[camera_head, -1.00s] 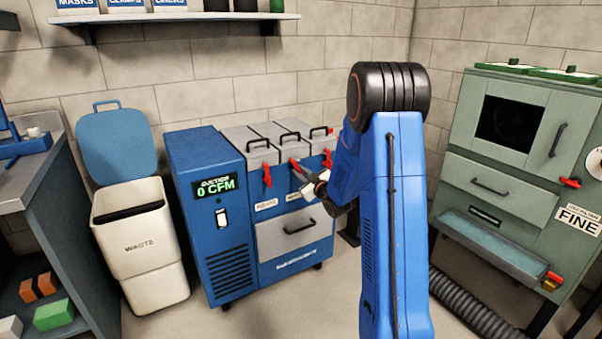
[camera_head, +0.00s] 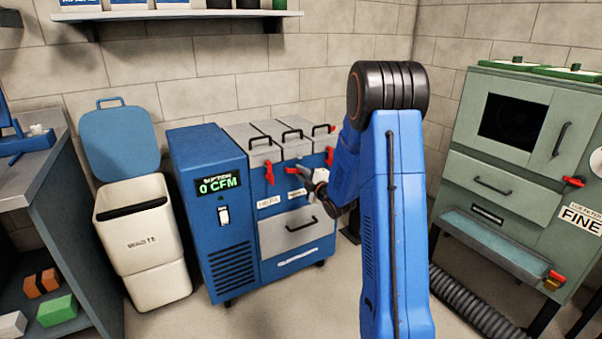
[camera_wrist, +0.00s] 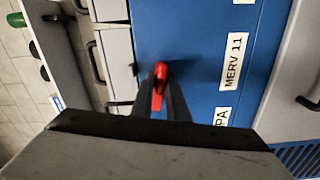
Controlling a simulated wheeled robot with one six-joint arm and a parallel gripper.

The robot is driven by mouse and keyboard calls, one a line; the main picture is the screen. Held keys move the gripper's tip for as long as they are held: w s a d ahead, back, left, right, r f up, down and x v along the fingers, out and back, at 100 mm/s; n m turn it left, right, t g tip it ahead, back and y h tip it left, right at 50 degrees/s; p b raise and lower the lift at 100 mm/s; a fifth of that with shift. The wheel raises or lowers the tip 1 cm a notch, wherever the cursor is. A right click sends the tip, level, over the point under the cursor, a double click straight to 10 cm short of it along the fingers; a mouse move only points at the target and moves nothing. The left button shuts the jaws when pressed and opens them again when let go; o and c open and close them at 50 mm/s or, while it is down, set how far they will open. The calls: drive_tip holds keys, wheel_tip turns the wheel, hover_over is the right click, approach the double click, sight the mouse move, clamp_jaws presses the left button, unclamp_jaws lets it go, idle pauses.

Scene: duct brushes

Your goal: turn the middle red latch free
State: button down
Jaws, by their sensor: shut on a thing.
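The middle red latch (camera_head: 292,169) is on the front of the blue filter cabinet, below the middle grey lid. It looks turned to the side, while the left red latch (camera_head: 269,173) hangs down. My gripper (camera_head: 303,170) is at the middle latch, partly hidden by my arm. In the wrist view the latch (camera_wrist: 160,72) sits between the two dark fingers of my gripper (camera_wrist: 160,88), which are shut on it. The fingers and wrist body hide part of it. The right red latch (camera_head: 329,157) shows beside my arm.
The cabinet (camera_head: 208,215) has grey lids with black handles and a grey drawer (camera_head: 290,234). A white waste bin (camera_head: 145,245) stands to its left. A green-grey machine (camera_head: 490,185) stands at the right, with a ribbed hose (camera_head: 475,310) on the floor.

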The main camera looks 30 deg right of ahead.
drive_tip(key=shift+f+n, duration=0.25)
drive_tip(key=shift+n, duration=0.75)
drive_tip(key=c, duration=1.8)
unclamp_jaws()
drive_tip(key=shift+c, duration=0.2)
drive_tip(key=s, duration=1.7)
drive_tip(key=shift+s+d, duration=0.25)
drive_tip(key=shift+r, duration=0.1)
